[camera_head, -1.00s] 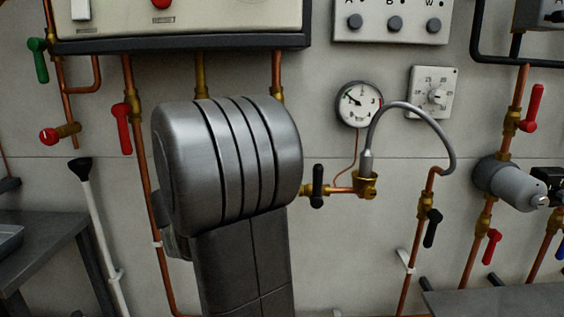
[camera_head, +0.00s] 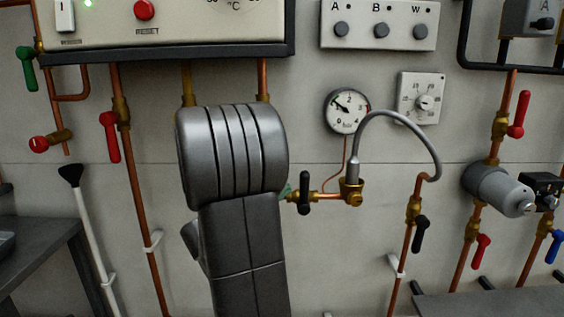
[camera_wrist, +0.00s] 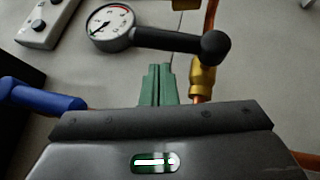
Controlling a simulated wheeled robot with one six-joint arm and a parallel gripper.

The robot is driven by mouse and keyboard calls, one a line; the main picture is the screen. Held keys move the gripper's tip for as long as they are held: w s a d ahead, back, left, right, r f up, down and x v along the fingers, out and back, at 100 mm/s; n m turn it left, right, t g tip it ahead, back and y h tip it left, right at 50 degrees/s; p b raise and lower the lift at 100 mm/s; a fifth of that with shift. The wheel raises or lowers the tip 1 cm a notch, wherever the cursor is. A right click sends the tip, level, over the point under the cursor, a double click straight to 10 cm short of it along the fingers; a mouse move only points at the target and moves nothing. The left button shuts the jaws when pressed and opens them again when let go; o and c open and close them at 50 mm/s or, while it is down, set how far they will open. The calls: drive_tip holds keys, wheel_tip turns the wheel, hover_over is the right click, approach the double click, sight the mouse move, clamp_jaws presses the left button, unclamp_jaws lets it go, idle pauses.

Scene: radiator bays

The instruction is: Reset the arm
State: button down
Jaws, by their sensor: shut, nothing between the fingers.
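My gripper (camera_wrist: 158,88) shows in the wrist view as two green fingers pressed together, with nothing between them. A black lever handle (camera_wrist: 180,42) crosses just beyond the fingertips; I cannot tell whether they touch it. In the camera_head view my grey arm (camera_head: 232,155) stands in front of the wall and hides most of the gripper. Only a bit of green shows at its right edge, by the black-handled valve (camera_head: 305,193) on the short copper pipe.
A pressure gauge (camera_head: 347,110) and a grey hose (camera_head: 405,122) are close to the right of my arm. A boiler panel (camera_head: 200,25) hangs above. Red-handled valves (camera_head: 113,137) and copper pipes stand left. A blue lever (camera_wrist: 40,95) is near my gripper in the wrist view.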

drive_tip(key=shift+a+f+n+t+h, duration=0.6)
drive_tip(key=shift+a+f+n+t, duration=0.2)
drive_tip(key=shift+n+t, duration=0.15)
drive_tip(key=shift+d, duration=0.1)
